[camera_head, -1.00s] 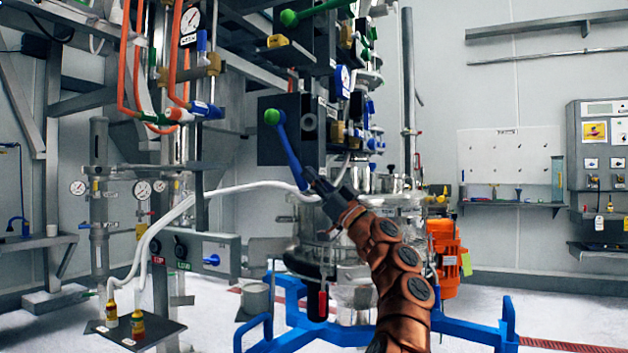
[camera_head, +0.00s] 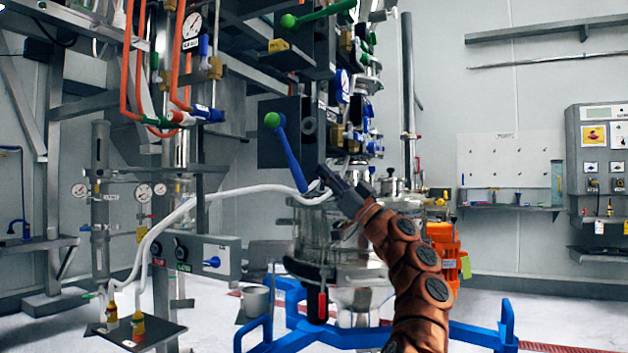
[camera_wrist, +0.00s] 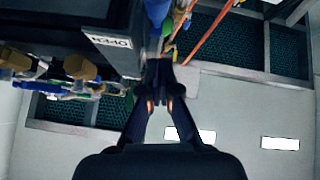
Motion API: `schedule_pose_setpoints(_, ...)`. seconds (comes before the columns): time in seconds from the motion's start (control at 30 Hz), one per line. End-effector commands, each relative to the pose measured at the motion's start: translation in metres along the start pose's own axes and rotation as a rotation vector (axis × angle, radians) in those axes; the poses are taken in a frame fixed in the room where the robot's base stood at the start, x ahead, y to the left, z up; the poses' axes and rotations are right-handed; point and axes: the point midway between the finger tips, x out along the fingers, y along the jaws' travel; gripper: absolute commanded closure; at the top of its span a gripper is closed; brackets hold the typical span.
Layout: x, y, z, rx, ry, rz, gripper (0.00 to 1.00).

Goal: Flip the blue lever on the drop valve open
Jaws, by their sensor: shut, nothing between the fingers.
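The drop valve's blue lever (camera_head: 291,158) hangs down and slightly right from a green knob (camera_head: 272,120) on a dark box (camera_head: 280,148). My gripper (camera_head: 325,173) is shut and empty, just right of the lever's lower end, with a small gap between them in the head view. In the wrist view my gripper's fingertips (camera_wrist: 159,72) are together. A blue part (camera_wrist: 157,12), which looks like the lever, shows beyond them at the top. A label reading "OPEN" (camera_wrist: 108,41) is on the dark box to their left. Depth between fingertips and lever is hard to tell.
A second lever, green (camera_head: 318,14), sits on the box above. A white hose (camera_head: 235,191) runs left from behind my gripper. A steel vessel (camera_head: 318,232) on a blue frame (camera_head: 480,334) stands below. Open room lies to the right, before the wall.

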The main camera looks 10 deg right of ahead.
Motion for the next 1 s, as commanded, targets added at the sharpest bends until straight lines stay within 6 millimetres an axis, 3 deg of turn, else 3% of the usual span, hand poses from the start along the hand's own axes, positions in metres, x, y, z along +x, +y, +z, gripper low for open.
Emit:
schedule_pose_setpoints(0.37, -0.034, -0.004, 0.01, 0.003, 0.001, -0.002, 1.0)
schedule_pose_setpoints(0.63, -0.075, -0.005, 0.02, 0.001, 0.0, 0.001, 1.0)
schedule_pose_setpoints(1.0, -0.09, -0.006, 0.019, 0.002, 0.001, 0.0, 1.0)
